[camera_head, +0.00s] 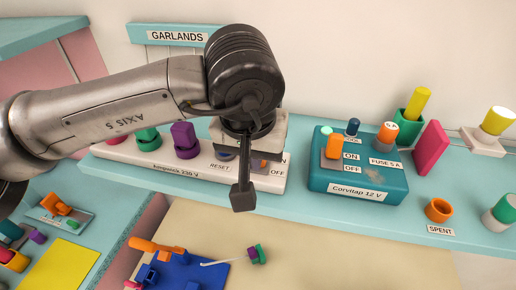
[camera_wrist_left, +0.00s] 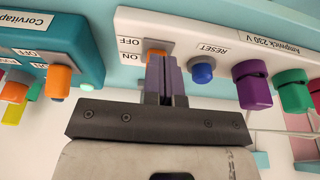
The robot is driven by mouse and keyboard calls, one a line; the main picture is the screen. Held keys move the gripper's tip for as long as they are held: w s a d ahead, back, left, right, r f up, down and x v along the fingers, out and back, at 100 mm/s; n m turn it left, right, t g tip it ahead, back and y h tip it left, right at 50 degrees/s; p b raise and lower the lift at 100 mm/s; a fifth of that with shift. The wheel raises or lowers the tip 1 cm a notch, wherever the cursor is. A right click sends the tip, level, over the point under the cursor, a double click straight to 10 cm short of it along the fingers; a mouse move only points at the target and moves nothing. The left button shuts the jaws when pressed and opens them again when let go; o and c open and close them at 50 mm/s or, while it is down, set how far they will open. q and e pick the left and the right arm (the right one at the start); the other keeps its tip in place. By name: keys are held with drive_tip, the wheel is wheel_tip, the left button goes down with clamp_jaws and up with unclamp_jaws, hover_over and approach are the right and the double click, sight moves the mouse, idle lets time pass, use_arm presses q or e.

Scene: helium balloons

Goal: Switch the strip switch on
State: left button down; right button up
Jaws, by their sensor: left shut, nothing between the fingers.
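The white power strip (camera_head: 150,165), labelled with 230 V, lies on the teal shelf. Its orange strip switch (camera_wrist_left: 156,54) sits on a grey plate beside ON and OFF labels, at the end near the teal box. My left gripper (camera_head: 243,198) is shut and empty, pointing down at the strip's front side. In the left wrist view its fingers (camera_wrist_left: 166,66) are right beside the switch and cover part of it. I cannot tell whether they touch. The lever shows level with the ON label there, but its tilt is partly hidden. My right gripper is out of view.
Next to the switch is a blue RESET button (camera_wrist_left: 202,70), then purple (camera_head: 184,138) and green (camera_head: 147,138) plugs. The teal Corvitap box (camera_head: 362,188) with its own orange lever (camera_head: 334,145) stands right of the strip. A blue piece (camera_head: 190,272) lies on the beige surface below.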

use_arm(q)
drive_tip(key=shift+w+d+p, duration=0.25)
drive_tip(key=shift+w+p, duration=0.4)
drive_tip(key=shift+w, duration=0.4)
drive_tip(key=shift+f, duration=0.15)
drive_tip(key=shift+s+a+f+b, duration=0.15)
drive_tip(key=shift+s+b, duration=0.25)
drive_tip(key=shift+s, duration=0.15)
drive_tip(key=shift+p+v, duration=0.7)
drive_tip(key=shift+v, duration=0.25)
wheel_tip(320, 180, up, 6)
drive_tip(key=p, duration=0.4)
drive_tip(key=shift+w, duration=0.15)
drive_tip(key=shift+f, duration=0.1)
